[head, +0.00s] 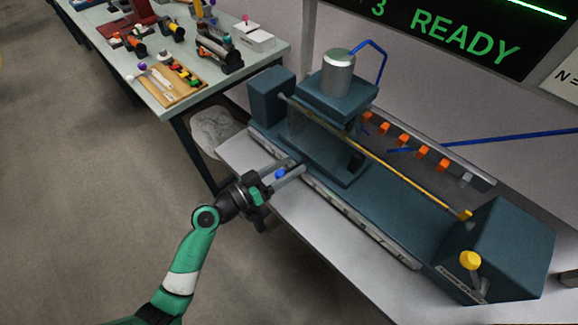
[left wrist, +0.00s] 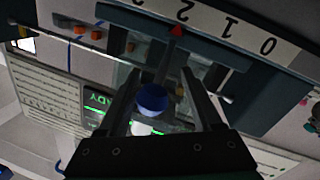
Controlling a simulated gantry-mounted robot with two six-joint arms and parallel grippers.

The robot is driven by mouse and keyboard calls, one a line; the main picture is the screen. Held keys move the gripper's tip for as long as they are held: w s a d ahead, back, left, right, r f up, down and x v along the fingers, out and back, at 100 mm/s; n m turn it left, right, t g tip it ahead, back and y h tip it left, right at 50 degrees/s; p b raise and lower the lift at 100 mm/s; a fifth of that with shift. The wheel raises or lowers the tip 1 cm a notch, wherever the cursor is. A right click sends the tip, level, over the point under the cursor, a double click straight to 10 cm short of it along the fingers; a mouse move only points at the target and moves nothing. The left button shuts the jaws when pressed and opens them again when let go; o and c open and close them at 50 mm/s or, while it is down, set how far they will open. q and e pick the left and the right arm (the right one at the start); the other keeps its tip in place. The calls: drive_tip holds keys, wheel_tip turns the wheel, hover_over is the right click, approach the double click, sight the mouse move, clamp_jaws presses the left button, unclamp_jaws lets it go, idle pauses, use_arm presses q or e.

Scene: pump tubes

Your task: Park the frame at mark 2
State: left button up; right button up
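The frame (head: 332,98) is a teal carriage with a metal cylinder on top, near the left end of the teal machine bed (head: 385,215). A blue knob (head: 280,173) sticks out at its front; it also shows in the left wrist view (left wrist: 152,98). My left gripper (head: 285,170) has its fingers around the knob, with a gap visible beside it in the wrist view. There, a red pointer (left wrist: 177,30) appears lined up with the 2 on the white number scale (left wrist: 245,37). My right gripper is not in view.
A yellow rod (head: 390,166) runs along the bed to the right end block (head: 505,240), which has a yellow knob (head: 470,260). Orange clips (head: 403,139) line the back rail. A green-lettered screen (head: 440,30) reads READY. A cluttered side table (head: 265,58) stands at left.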

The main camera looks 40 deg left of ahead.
use_arm(q)
drive_tip(key=shift+d, duration=0.15)
drive_tip(key=s+a, duration=0.2)
drive_tip(key=s, duration=0.9)
drive_tip(key=shift+s, duration=0.25)
